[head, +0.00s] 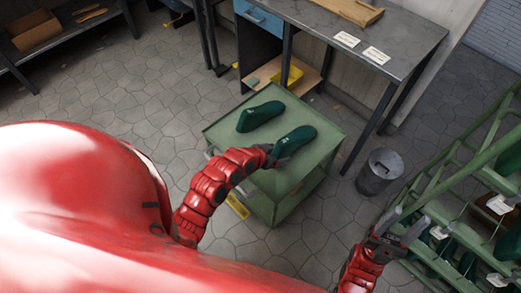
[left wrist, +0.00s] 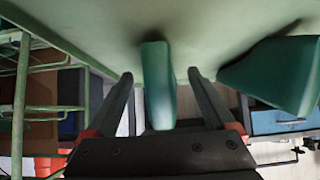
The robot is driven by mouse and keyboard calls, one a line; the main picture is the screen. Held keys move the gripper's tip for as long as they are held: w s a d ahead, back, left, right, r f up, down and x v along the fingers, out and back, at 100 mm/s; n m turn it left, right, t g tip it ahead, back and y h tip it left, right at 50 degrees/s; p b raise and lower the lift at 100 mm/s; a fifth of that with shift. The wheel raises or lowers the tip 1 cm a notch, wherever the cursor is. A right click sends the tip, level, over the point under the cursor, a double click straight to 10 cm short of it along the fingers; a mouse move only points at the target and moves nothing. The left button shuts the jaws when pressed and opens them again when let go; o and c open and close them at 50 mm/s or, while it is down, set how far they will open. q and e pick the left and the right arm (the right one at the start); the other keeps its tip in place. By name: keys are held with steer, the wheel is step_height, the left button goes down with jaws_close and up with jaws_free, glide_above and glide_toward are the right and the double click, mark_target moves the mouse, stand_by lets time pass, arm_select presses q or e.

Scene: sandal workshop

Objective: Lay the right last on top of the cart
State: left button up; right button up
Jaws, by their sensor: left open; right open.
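Two dark green lasts lie on the top of the green cart (head: 215,135). The left one in the head view (head: 260,116) lies free; it also shows at the right of the left wrist view (left wrist: 275,72). The other last (head: 297,138) is at my left gripper (head: 274,157), whose fingers are apart. In the left wrist view this last (left wrist: 158,95) stands between the two open fingers, with a gap visible on both sides. Part of it is hidden behind the gripper in the head view. My right gripper (head: 399,228) is open and empty, away from the cart.
A green rack (head: 450,185) holding more green lasts stands at the right, close to my right gripper. A grey bin (head: 379,172) stands right of the cart. A workbench (head: 370,45) with a wooden tray (head: 345,10) is behind the cart.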

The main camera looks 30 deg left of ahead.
arm_select(q)
steer(key=p+v, duration=0.3)
steer(key=v, duration=1.1)
steer(key=shift+s+r, duration=0.2)
steer(key=shift+s, duration=0.1)
